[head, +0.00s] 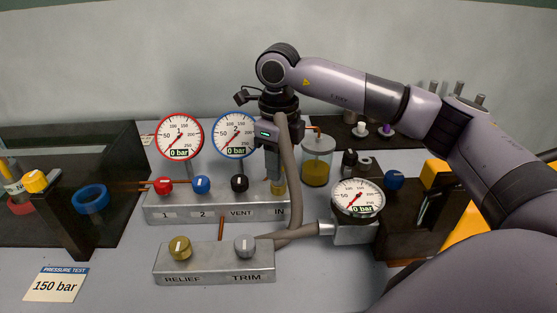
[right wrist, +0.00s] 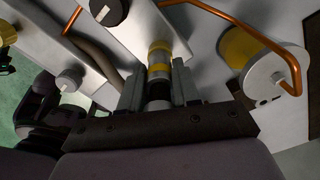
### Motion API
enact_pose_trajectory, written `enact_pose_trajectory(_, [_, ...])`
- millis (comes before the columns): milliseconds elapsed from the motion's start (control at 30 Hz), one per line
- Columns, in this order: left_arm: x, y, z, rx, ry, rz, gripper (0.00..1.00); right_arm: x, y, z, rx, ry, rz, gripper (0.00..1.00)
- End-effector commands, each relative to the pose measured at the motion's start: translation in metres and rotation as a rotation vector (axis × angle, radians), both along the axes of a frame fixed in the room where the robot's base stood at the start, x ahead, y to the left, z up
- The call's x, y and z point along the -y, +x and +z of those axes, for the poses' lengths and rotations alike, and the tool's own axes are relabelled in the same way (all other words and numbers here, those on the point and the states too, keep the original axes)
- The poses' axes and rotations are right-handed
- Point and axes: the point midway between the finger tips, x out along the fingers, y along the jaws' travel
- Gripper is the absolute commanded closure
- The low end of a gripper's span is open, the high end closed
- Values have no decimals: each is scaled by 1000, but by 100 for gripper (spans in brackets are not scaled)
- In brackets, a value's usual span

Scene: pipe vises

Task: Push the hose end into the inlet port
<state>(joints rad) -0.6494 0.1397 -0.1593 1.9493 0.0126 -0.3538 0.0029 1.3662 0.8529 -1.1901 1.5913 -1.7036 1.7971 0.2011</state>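My right gripper (head: 275,174) points straight down over the IN end of the grey manifold block (head: 220,207). It is shut on the hose end (right wrist: 158,91), a dark and silver fitting between its fingers (right wrist: 158,98) in the right wrist view. The grey hose (head: 294,180) loops down beside the gripper to the pump. The brass inlet port (head: 279,187) stands on the block directly below the fingers; it also shows in the right wrist view (right wrist: 159,50). The hose end is in line with it, touching or very close; I cannot tell how deep. My left gripper is out of view.
Gauges 1 (head: 179,136) and 2 (head: 234,134) stand left of the gripper. An amber-filled jar (head: 317,162) is close on its right. The pump gauge (head: 357,198) and RELIEF/TRIM block (head: 213,264) are in front. A pressure card (head: 56,285) lies at front left.

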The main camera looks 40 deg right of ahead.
Motion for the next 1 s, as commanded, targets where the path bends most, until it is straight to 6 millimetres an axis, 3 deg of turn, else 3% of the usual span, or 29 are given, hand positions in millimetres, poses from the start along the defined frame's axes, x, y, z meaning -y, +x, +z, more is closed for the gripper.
enact_pose_trajectory(33, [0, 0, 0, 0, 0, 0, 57, 0, 0, 1, 2, 1, 0, 52])
enact_pose_trajectory(67, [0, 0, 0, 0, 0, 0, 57, 0, 0, 1, 2, 1, 0, 42])
enact_pose_trajectory(433, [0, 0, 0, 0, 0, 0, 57, 0, 0, 5, 1, 0, 0, 41])
enact_pose_trajectory(800, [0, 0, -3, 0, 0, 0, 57, 0, 1, 61, 4, 2, 0, 41])
enact_pose_trajectory(1000, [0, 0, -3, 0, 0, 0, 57, 0, 0, 72, 1, 0, 0, 41])
